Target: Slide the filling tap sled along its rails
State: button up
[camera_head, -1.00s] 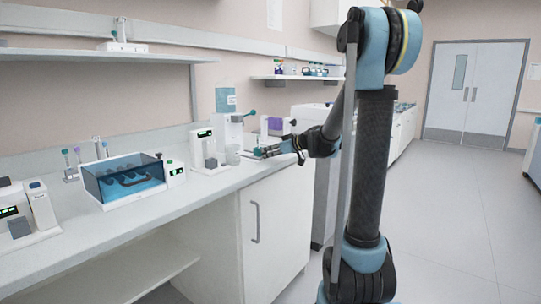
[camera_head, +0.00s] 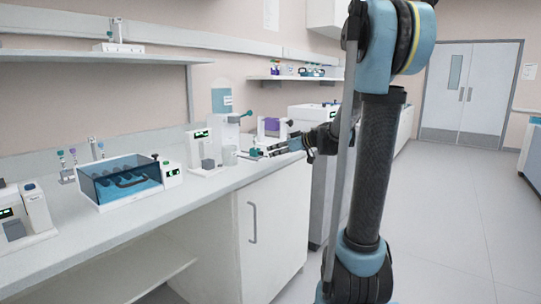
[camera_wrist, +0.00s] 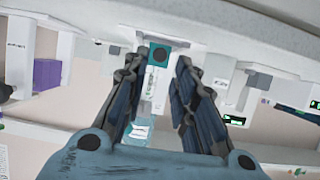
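The sled appears to be the small teal block with a dark round centre (camera_wrist: 159,54), on a pale narrow track in the wrist view. It shows as a small teal piece (camera_head: 256,152) at the bench's front edge in the head view. My gripper (camera_wrist: 159,60) is open, its dark fingers on either side of the block, with visible gaps at both sides. In the head view my gripper (camera_head: 272,151) reaches in from the right, just beside the teal piece. The rails are too small to make out clearly in the head view.
A dispenser with a blue bottle (camera_head: 222,100) stands behind the track. A blue-lidded bath (camera_head: 123,183) is further left.

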jog(key=v, duration=0.6)
jog(key=shift+d, duration=0.2)
jog(key=shift+s, duration=0.15)
